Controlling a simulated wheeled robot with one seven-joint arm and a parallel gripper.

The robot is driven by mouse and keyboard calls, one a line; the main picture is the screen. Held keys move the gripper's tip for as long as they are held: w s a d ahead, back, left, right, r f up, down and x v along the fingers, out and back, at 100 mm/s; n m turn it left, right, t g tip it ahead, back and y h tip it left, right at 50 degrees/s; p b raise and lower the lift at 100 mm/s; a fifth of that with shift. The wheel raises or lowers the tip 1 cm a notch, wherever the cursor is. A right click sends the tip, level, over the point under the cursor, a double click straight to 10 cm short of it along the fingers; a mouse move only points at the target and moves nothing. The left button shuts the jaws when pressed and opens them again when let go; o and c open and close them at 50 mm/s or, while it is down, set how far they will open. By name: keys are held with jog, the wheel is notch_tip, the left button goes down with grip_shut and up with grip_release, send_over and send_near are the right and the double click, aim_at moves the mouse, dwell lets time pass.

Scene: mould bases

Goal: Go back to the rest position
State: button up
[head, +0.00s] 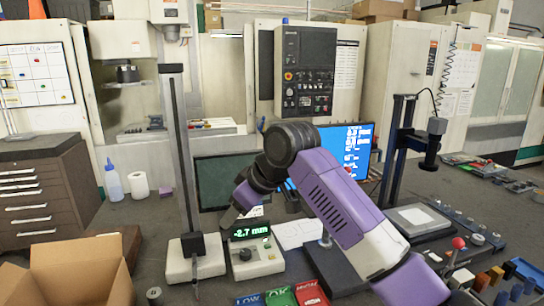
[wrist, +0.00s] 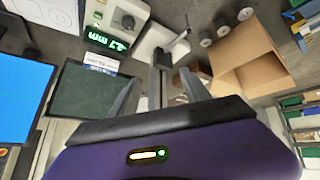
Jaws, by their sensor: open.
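My gripper (wrist: 159,78) is open in the wrist view, with two grey fingers apart and nothing seen between them. In the head view my purple and black arm reaches up from the lower right and bends over the bench. The gripper end (head: 246,197) there is partly hidden by the wrist, in front of the dark screen (head: 222,178) and above the height gauge's readout (head: 250,232), which shows -2.7 mm. The readout box (wrist: 122,20) and the dark screen (wrist: 82,103) also show in the wrist view.
A tall gauge post (head: 180,150) stands left of the gripper. An open cardboard box (head: 70,275) is at the lower left. A blue monitor (head: 357,150) is behind my arm, and a camera stand (head: 397,140) is to its right. Coloured bins (head: 280,297) line the front edge.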

jog(key=s+d+f+m+t+b, duration=0.2)
jog(key=s+d+f+m+t, duration=0.45)
jog(key=s+f, duration=0.2)
jog(key=s+d+f+m+t+b, duration=0.3)
jog(key=s+d+f+m+t, duration=0.4)
jog(key=s, duration=0.3)
jog(key=s+d+f+g+h+b, duration=0.1)
jog(key=s+d+f, duration=0.3)
jog(key=s, duration=0.8)
jog(key=s+d+f+g+h+b, duration=0.1)
jog(key=s+d+f, duration=0.3)
jog(key=s, duration=0.8)
jog(key=s+d+f+n+g+h+b, duration=0.1)
jog(key=s+d+f+h+b, duration=0.2)
jog(key=s, duration=0.9)
jog(key=d+f, duration=0.1)
jog(key=d, duration=0.2)
jog(key=shift+d+f+h, duration=0.2)
jog(key=shift+f+h, duration=0.1)
jog(key=shift+f, duration=0.05)
